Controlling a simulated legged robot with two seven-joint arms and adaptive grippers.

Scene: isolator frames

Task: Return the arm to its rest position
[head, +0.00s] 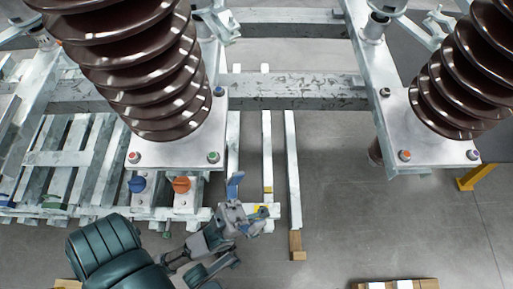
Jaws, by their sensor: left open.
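My left arm (110,255) comes in from the lower left, with a dark green link. My left gripper (250,200) is at the lower middle of the head view. It is open, its fingers apart, and I see nothing held in it. It appears just right of and below the blue knob (137,184) and the orange knob (182,185) under the left base plate. My right gripper is not in view.
A large brown ribbed insulator (150,75) stands on a bolted metal plate at left, another (465,75) at right. Metal beams (300,92) join the frames. White slats (266,150) lie behind my gripper. Grey floor (340,190) is clear at centre right.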

